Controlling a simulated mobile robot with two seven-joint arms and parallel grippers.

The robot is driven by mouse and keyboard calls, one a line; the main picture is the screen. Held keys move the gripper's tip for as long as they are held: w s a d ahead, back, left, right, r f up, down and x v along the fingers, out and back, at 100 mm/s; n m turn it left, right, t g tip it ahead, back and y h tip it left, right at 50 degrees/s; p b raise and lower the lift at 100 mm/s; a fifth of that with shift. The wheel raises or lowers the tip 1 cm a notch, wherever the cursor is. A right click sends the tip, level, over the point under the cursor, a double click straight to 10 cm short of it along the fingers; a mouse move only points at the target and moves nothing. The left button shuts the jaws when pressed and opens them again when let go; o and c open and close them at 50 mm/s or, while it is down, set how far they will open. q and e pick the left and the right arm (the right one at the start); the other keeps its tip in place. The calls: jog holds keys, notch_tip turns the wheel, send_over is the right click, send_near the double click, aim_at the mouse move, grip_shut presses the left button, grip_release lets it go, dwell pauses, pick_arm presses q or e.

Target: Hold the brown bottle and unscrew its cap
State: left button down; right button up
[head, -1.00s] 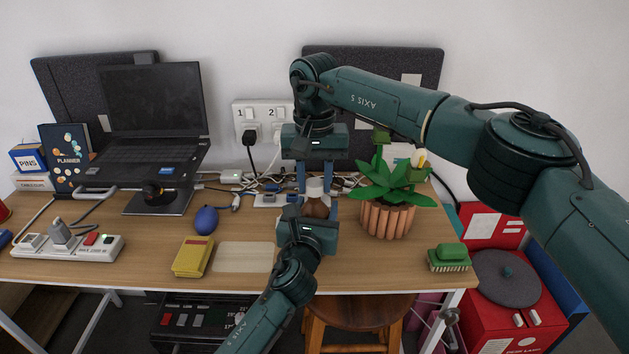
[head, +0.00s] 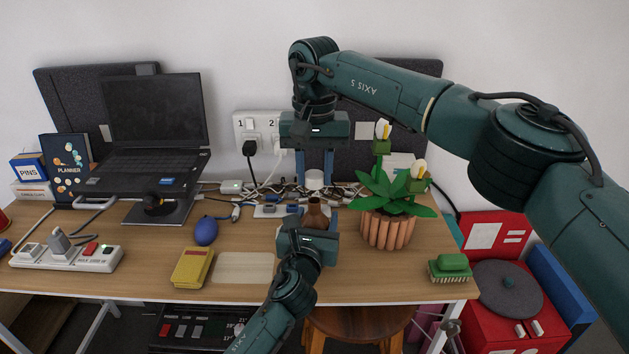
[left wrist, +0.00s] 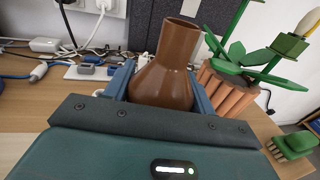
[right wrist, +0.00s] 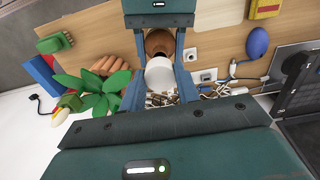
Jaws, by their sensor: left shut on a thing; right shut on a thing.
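The brown bottle (head: 316,215) stands upright on the desk, its neck bare and open at the top. It also shows in the left wrist view (left wrist: 166,75), between the blue fingers of my left gripper (left wrist: 160,85), which is shut around its body. My right gripper (head: 315,180) is above the bottle, pointing down, shut on the white cap (head: 315,178). The cap is clear of the bottle's neck. In the right wrist view the cap (right wrist: 160,74) sits between the fingers, with part of the brown bottle (right wrist: 158,42) beyond it.
A potted plant (head: 387,230) stands close to the right of the bottle. Cables and a socket box (head: 270,210) lie behind and left. A yellow box (head: 192,267), a blue bulb (head: 206,231) and a green brush (head: 450,267) are on the desk. A laptop (head: 155,125) stands at left.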

pick_arm(q)
jog(key=shift+c, duration=2.1)
grip_release()
